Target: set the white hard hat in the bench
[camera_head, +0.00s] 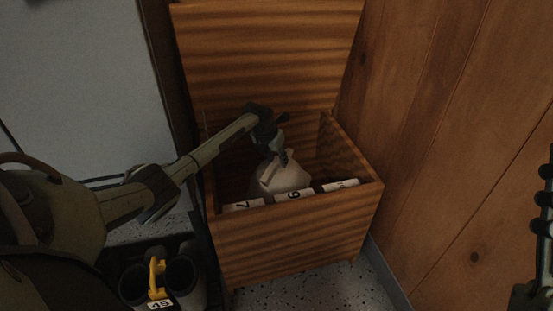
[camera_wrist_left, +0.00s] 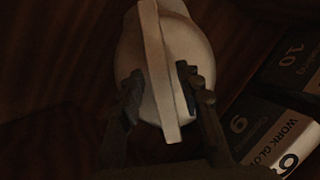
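The bench (camera_head: 300,245) is a striped wooden chest with its lid (camera_head: 265,55) raised at the back. The white hard hat (camera_head: 283,180) is inside the bench opening, tilted, behind the front wall. My left gripper (camera_head: 277,153) reaches in from the left just above the hat. Whether the hat touches the bench floor is hidden. A dark part of my right gripper (camera_head: 541,230) shows at the right edge, cut off; its fingers are unclear.
Several numbered work-glove packs (camera_head: 294,195) line the inside front of the bench; they show right of the hat in the wrist view (camera_wrist_left: 285,140). Dark boots (camera_head: 183,278) with a yellow clip and a 45 tag stand left of the bench. A plank wall (camera_head: 460,130) is at right.

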